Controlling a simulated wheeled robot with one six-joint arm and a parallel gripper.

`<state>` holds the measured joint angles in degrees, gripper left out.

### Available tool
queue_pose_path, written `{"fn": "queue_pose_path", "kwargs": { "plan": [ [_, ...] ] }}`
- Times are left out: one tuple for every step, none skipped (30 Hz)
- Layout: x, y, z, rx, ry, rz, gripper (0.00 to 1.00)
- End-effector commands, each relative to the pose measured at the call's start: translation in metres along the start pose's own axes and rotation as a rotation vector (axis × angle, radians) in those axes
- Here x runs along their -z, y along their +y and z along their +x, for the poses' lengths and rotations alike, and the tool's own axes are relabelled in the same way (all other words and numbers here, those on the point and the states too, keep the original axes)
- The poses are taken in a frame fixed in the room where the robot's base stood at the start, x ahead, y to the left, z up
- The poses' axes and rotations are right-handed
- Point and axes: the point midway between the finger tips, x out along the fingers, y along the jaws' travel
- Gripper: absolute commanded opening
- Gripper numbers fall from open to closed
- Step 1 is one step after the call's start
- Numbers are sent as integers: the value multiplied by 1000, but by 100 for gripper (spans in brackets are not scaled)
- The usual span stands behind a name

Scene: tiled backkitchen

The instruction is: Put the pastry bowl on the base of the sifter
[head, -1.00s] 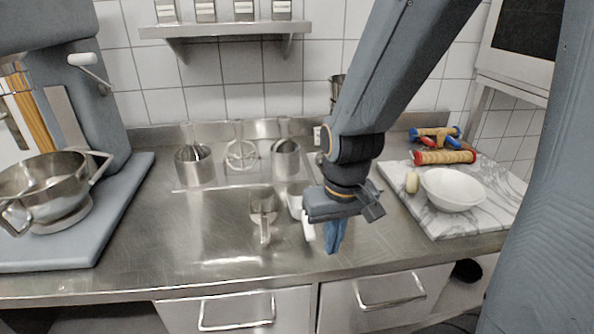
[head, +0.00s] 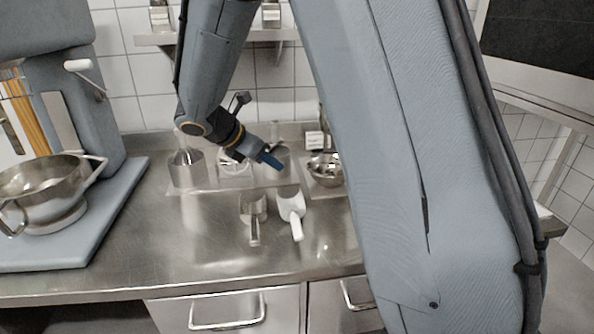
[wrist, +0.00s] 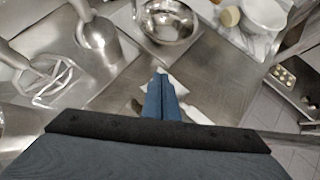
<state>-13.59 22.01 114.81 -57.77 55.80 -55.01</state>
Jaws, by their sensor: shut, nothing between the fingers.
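A white bowl (wrist: 265,12) shows at the top right of the wrist view, on the marble board; in the head view my arm hides it. A smaller steel bowl (head: 325,168) sits at the back of the counter; it also shows in the wrist view (wrist: 170,22). The blue-grey machine at the left has a flat base (head: 105,225), and a two-handled steel bowl (head: 45,180) stands over it. I cannot tell for sure which bowl is the pastry bowl. My gripper (head: 269,161) is shut and empty above the back of the counter, apart from every bowl.
A steel scoop (head: 253,210) and a white scoop (head: 291,208) lie on the counter below my gripper. Steel canisters (head: 187,170) and a whisk (wrist: 48,88) stand on a back tray. A shelf (head: 215,37) hangs above.

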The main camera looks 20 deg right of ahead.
Motion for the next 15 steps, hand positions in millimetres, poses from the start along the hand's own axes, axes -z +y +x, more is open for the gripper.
{"fn": "queue_pose_path", "kwargs": {
  "plan": [
    [-1,2,2,-1,-8,-12,0],
    [-2,2,4,-1,-10,-15,0],
    [-2,2,8,-1,-11,-17,0],
    [-2,2,12,0,-11,-17,0],
    [-2,1,17,2,-10,-17,0],
    [-2,0,23,2,-9,-15,0],
    [-2,1,28,2,-8,-15,0],
    [-2,1,34,3,-9,-16,0],
    [-3,0,42,3,-8,-14,0],
    [-2,0,48,3,-7,-14,0],
    [-2,0,54,3,-7,-14,0],
    [-3,0,62,3,-8,-14,0],
    [-3,0,68,3,-7,-13,0],
    [-3,0,74,2,-7,-13,0],
    [-3,0,82,2,-7,-14,0]
  ]
}}
